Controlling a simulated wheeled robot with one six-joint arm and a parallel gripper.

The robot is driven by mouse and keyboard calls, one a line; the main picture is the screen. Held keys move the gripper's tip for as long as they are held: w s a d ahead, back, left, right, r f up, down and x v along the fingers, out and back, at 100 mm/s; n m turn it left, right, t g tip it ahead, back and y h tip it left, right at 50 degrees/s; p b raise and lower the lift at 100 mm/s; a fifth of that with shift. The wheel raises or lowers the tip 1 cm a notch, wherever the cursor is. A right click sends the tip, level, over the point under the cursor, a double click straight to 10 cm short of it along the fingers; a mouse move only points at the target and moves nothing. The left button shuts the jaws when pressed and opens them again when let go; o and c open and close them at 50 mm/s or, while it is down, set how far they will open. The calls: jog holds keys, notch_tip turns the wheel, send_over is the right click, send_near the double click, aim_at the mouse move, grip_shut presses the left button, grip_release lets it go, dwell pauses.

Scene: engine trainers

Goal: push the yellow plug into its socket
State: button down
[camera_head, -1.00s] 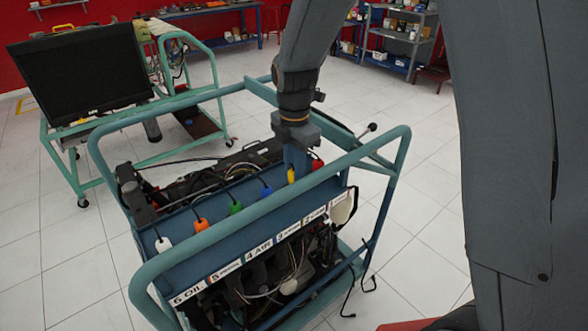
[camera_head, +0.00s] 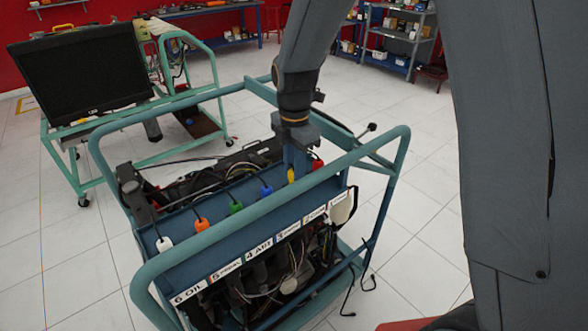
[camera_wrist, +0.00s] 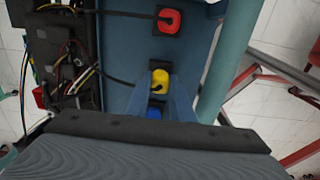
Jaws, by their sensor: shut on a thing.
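The yellow plug (camera_head: 291,175) is on the blue panel of the engine trainer, between the blue plug (camera_head: 266,191) and the red plug (camera_head: 317,164). My gripper (camera_head: 297,168) reaches down from above and is shut on the yellow plug. In the wrist view the yellow plug (camera_wrist: 160,77) sits between the two blue fingers, with a black cable leading off to the left. Its socket is hidden under it, so I cannot tell how deep it sits. The red plug (camera_wrist: 168,20) sits in a dark square socket further up in the wrist view.
Green (camera_head: 235,207), orange (camera_head: 201,224) and white (camera_head: 164,243) plugs stand along the same panel. A teal tube frame (camera_head: 270,205) surrounds the trainer and runs close to my gripper. A monitor (camera_head: 80,72) stands on a second trainer at the left.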

jog(key=shift+f, duration=0.55)
dwell(0.6)
jog(key=c, duration=1.5)
grip_release()
jog(key=shift+o, duration=0.2)
notch_tip(320, 180, up, 8)
jog(key=shift+f+b, duration=0.1)
jog(key=shift+b, duration=1.05)
